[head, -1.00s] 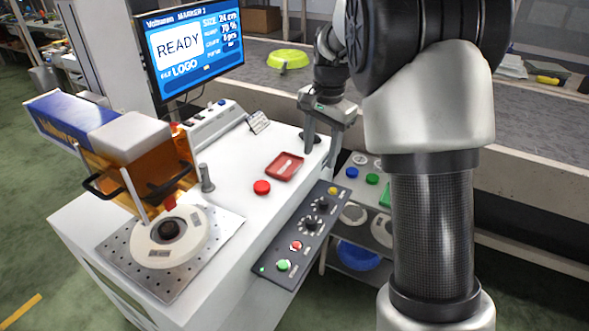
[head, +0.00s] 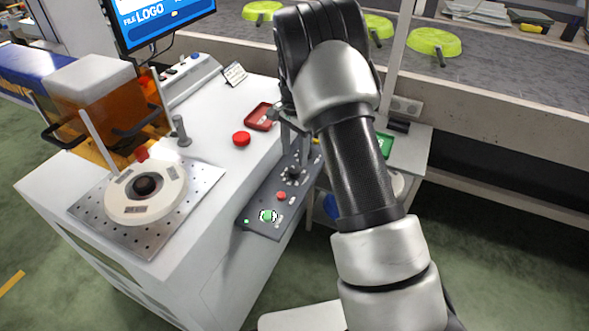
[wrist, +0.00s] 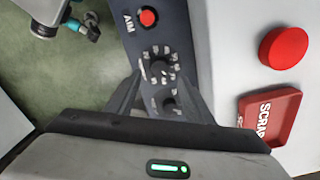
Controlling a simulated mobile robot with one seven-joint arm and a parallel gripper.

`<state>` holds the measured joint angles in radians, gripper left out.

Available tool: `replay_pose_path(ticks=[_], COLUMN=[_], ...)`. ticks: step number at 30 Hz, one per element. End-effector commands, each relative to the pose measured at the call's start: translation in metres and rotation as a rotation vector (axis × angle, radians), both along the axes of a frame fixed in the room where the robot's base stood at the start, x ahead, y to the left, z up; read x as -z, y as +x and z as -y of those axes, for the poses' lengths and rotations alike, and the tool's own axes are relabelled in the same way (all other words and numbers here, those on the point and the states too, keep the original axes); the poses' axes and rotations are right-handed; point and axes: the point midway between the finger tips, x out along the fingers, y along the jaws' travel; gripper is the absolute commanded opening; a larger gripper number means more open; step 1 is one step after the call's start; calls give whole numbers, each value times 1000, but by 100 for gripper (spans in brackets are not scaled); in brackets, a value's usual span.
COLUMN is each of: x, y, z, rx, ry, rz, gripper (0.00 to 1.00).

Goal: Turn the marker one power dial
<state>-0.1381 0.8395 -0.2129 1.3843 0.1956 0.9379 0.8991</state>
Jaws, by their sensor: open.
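The marker's dark control panel (head: 255,205) slopes along the right edge of the white machine. In the head view, one black dial (head: 292,172) shows on it; my gripper (head: 290,135) hangs over the panel's upper part and hides some of it. In the wrist view, a larger black dial (wrist: 160,67) with a ring of white marks lies between my open fingertips (wrist: 160,80). A smaller black dial (wrist: 170,103) sits closer to the palm, also between the fingers. I cannot read which one is labelled power, nor tell whether the fingers touch a dial.
A red AIM button (wrist: 148,18) and a green button (head: 268,215) are on the same panel. A red mushroom button (head: 241,139) and a red SCRAP tray (head: 262,116) stand on the white top beside it. Green pans (head: 433,42) lie on the conveyor behind.

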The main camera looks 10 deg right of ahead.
Motion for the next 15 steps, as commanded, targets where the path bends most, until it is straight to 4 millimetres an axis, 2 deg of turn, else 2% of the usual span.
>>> replay_pose_path(ticks=[1, 6, 10, 15], x=[15, 43, 55, 61], y=[-1, -1, 0, 0], z=[0, 0, 0, 0], rx=[1, 1, 1, 0], ry=[0, 1, 0, 1], rz=[-4, -3, -1, -1], gripper=[47, 47, 47, 47])
